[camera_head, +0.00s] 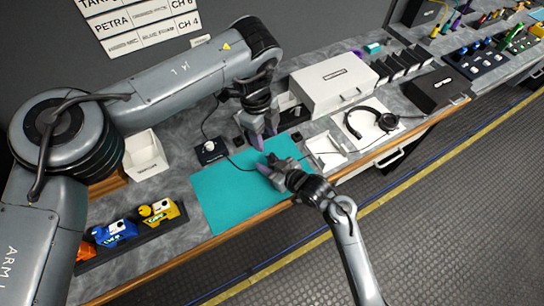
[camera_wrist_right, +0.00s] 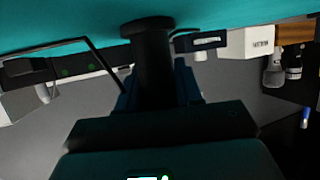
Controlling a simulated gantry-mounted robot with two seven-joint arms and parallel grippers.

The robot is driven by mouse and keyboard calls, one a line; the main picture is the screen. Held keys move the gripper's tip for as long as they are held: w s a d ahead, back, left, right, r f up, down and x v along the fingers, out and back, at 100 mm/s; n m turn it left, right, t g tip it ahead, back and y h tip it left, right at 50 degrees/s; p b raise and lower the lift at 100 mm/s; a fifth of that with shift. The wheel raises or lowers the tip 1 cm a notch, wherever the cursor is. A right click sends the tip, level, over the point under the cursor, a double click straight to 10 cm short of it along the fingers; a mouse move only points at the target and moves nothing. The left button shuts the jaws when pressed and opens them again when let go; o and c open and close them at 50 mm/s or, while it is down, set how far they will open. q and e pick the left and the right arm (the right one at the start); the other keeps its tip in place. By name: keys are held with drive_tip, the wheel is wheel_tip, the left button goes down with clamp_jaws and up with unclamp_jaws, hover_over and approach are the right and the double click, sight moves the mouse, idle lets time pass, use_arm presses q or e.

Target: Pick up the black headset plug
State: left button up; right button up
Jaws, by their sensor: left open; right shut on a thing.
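The black headset plug (camera_wrist_right: 153,55) shows in the right wrist view as a dark upright cylinder between the jaws. In the head view it is too small or hidden to make out. My right gripper (camera_head: 265,165) is shut on it, low over the teal mat (camera_head: 222,205). My left gripper (camera_head: 257,138) is open and points down, just above and beyond the right one in the picture, near the mat's far edge. The black headset (camera_head: 386,121) lies on a white pad to the right. A thin dark cable runs near the right gripper.
A large white box (camera_head: 330,82) stands behind the mat. A small white tray (camera_head: 326,150) sits right of the mat. A dark box with a white knob (camera_head: 209,149) is at its far left. Blue (camera_head: 115,232) and yellow (camera_head: 160,214) devices stand at the left.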

sight(271, 154)
use_arm(q)
drive_tip(key=shift+s+d+f, duration=0.2)
drive_tip(key=shift+d+f, duration=0.1)
drive_tip(key=shift+f, duration=1)
drive_tip(key=shift+s+d+f, duration=0.2)
drive_tip(key=shift+d+f, duration=0.05)
drive_tip(key=shift+f, duration=1)
drive_tip(key=shift+s+d+f, duration=0.2)
drive_tip(key=shift+d+f, duration=0.1)
drive_tip(key=shift+f, duration=1)
clamp_jaws()
